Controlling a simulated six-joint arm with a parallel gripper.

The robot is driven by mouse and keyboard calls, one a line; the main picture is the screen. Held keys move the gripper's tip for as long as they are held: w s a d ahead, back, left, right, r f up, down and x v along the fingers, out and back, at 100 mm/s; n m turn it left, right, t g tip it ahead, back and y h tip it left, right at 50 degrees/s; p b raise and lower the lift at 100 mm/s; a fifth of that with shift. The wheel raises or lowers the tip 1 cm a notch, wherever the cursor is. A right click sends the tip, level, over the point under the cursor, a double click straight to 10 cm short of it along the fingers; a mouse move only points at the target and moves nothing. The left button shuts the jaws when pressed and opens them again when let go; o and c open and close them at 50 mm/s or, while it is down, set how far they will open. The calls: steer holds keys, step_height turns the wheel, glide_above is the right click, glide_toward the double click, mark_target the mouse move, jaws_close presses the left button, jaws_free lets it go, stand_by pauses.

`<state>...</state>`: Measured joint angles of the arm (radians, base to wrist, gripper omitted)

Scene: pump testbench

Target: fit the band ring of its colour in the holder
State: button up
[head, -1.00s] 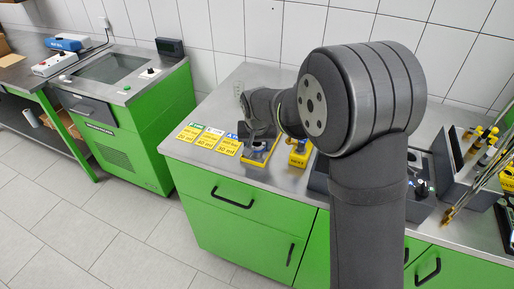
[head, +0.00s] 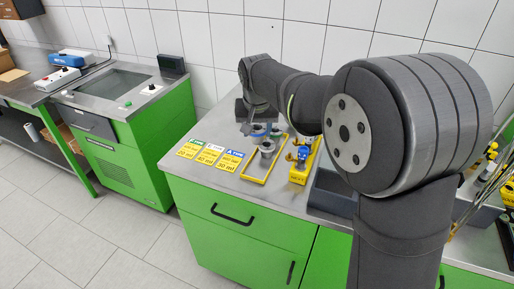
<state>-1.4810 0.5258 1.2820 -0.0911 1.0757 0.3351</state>
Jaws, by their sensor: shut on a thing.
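My gripper (head: 249,126) is at the back of the steel worktop, beyond a yellow-edged tray (head: 248,177). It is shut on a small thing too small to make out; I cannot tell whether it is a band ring. Small blue parts (head: 274,131) show just right of the fingers. A grey cylindrical part (head: 267,148) stands in the yellow-edged tray. A yellow holder (head: 298,176) with a blue and brass-coloured part (head: 303,154) stands right of the tray. My arm covers much of the right side of the worktop.
Three yellow and white cards with green, white and blue headings (head: 211,154) lie left of the tray. A dark bin (head: 333,194) stands right of the yellow holder. A tiled wall is behind.

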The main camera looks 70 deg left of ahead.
mark_target(257, 127)
step_height(257, 127, up, 4)
steer(key=shift+r, duration=0.2)
steer(key=w, duration=0.1)
steer(key=w+r, duration=0.1)
steer(key=shift+w, duration=0.35)
steer(key=w+d+r+m, duration=0.1)
steer(key=w+d, duration=0.2)
steer(key=w, duration=0.7)
steer(key=w+d+r+m, duration=0.2)
steer(key=w+d, duration=0.2)
steer(key=w, duration=0.7)
steer(key=w+d+r+m+t, duration=0.1)
steer(key=w+d, duration=0.3)
steer(key=w, duration=0.6)
steer(key=shift+w+d+r+m+h, duration=0.15)
steer(key=shift+d+r+m+h, duration=0.1)
steer(key=shift+m+h, duration=0.15)
steer(key=shift+w+d+f+m+t+h, duration=0.25)
steer(key=shift+w+d+f+m, duration=1.25)
steer(key=shift+f, duration=1.5)
steer(key=shift+w+d+f+m+t+h, duration=0.1)
steer(key=shift+w+d+f+m+h, duration=0.25)
steer(key=shift+w+d+f+m, duration=1.4)
steer(key=shift+w+d+f+m+t+h, duration=0.15)
steer(key=shift+w+d+f+m+h, duration=0.25)
steer(key=shift+w+d+f, duration=2.7)
